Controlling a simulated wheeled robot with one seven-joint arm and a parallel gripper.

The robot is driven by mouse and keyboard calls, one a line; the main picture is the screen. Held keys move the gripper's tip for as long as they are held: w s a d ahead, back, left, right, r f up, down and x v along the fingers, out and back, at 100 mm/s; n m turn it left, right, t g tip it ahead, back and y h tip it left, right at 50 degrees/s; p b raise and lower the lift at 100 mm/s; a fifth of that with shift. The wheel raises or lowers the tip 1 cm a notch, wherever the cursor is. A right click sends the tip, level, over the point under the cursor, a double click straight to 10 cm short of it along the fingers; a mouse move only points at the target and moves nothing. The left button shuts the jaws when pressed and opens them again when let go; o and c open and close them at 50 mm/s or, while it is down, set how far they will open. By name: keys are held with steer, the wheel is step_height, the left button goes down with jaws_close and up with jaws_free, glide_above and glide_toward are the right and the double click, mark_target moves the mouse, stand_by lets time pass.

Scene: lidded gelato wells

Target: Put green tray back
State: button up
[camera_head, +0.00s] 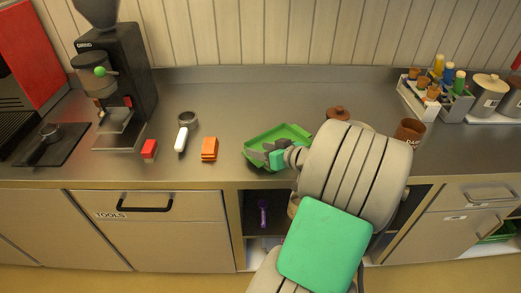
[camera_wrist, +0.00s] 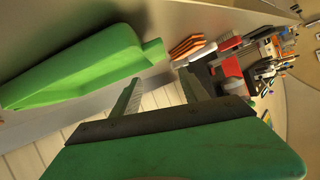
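The green tray (camera_head: 292,131) lies on the steel counter in the middle of the head view, with a raised rim. In the wrist view the tray (camera_wrist: 75,70) fills the left side, outside the fingers. The two fingers of my gripper (camera_wrist: 158,92) stand apart with nothing between them. I cannot tell whether a finger touches the tray.
Orange blocks (camera_head: 209,149), a metal-and-white handled tool (camera_head: 182,137) and a red block (camera_head: 149,149) lie left of the tray. A coffee grinder (camera_head: 118,70) stands further left. Brown pots (camera_head: 409,131) stand right. Below, an open cabinet at right holds something green (camera_head: 497,233).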

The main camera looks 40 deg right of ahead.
steer(key=shift+s, duration=0.1)
steer(key=b+v, duration=0.1)
steer(key=v, duration=0.6)
steer(key=shift+s+r, duration=0.15)
steer(key=shift+s, duration=0.1)
steer(key=shift+d, duration=0.1)
steer(key=v, duration=0.8)
steer(key=shift+b, duration=0.45)
